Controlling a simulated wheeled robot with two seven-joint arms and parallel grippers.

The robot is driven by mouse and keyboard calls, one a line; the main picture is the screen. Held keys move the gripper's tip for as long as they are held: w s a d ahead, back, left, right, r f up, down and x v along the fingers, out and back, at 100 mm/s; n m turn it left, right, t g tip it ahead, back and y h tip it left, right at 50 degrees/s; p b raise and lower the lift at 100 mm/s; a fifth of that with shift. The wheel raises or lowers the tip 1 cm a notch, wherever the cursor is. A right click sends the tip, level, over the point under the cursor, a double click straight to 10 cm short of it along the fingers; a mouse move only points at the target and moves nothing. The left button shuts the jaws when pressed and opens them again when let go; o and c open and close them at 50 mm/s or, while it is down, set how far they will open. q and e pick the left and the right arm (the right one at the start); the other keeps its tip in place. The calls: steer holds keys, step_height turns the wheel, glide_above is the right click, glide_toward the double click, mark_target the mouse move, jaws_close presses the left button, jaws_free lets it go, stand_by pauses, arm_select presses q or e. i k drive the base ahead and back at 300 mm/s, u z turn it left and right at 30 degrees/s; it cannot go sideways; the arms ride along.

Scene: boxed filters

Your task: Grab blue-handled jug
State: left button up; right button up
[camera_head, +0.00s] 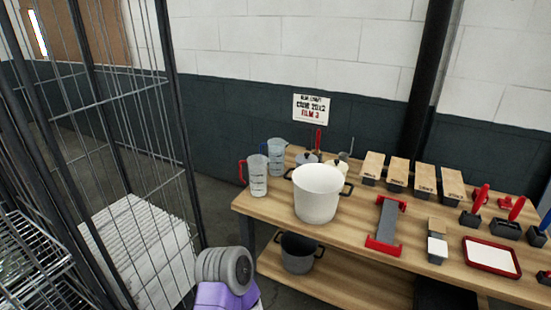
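A clear jug with a blue handle (277,157) stands upright at the back left of the wooden table. Its handle is on its left side, and its lower part is partly hidden. A similar clear jug with a red handle (258,176) stands in front of it and slightly to the left. Part of my own arm, grey and purple, shows at the bottom of the view. Neither of my grippers shows in the view.
A large white pot (316,195) stands on the table (346,237) right of the jugs. Several wood-topped boxes, red-handled tools and a red-rimmed tray (491,257) fill the right side. A dark pot (298,257) sits on the lower shelf. A wire cage (125,130) stands at left.

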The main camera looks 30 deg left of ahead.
mark_target(272, 158)
steer(key=z, duration=0.2)
steer(key=i, duration=0.4)
steer(key=u, duration=1.1)
